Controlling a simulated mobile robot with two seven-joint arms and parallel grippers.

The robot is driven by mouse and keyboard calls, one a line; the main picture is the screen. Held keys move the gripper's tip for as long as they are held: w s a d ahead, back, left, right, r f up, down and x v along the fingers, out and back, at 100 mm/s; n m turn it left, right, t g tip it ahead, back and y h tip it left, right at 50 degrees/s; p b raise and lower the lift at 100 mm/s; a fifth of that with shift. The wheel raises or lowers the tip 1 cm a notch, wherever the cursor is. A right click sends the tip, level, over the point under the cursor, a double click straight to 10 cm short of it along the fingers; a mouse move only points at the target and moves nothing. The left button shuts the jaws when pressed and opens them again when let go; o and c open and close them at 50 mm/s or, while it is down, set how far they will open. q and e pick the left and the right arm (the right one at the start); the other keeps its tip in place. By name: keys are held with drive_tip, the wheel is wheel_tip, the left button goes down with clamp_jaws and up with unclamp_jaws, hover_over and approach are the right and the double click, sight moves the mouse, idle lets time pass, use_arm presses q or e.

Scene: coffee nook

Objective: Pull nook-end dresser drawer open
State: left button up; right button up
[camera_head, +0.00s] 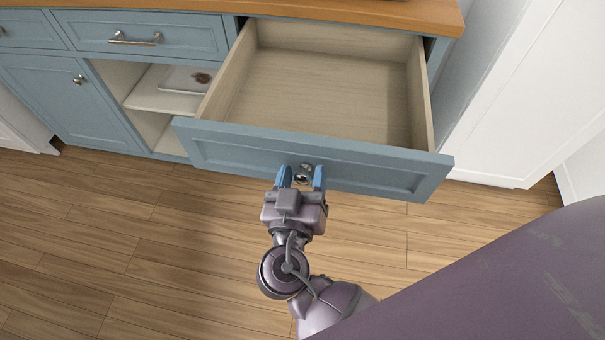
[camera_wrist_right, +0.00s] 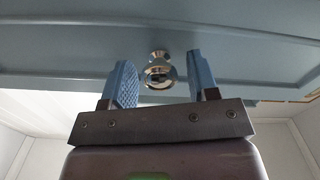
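The blue dresser drawer (camera_head: 310,157) is pulled well out from under the wooden top, and its pale wood inside is empty. Its round metal knob (camera_head: 304,172) is at the middle of the front panel. My right gripper (camera_head: 301,180) is at the knob with its blue fingers apart, one on each side. In the right wrist view the shiny knob (camera_wrist_right: 159,72) sits between the two fingers (camera_wrist_right: 164,85), with a gap to each finger. My left gripper is not in view.
A wooden countertop (camera_head: 330,10) runs above the dresser. To the left are a closed drawer (camera_head: 140,37), an open shelf (camera_head: 160,98) and a cabinet door (camera_head: 75,100). A white panel (camera_head: 525,95) stands to the right. The wooden floor (camera_head: 150,230) in front is clear.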

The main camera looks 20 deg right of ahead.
drive_tip(key=shift+s, duration=0.1)
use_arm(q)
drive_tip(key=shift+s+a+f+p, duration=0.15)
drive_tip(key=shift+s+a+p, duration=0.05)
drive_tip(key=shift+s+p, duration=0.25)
use_arm(e)
drive_tip(key=v, duration=1)
drive_tip(key=shift+s+a, duration=0.25)
drive_tip(key=shift+a, duration=0.05)
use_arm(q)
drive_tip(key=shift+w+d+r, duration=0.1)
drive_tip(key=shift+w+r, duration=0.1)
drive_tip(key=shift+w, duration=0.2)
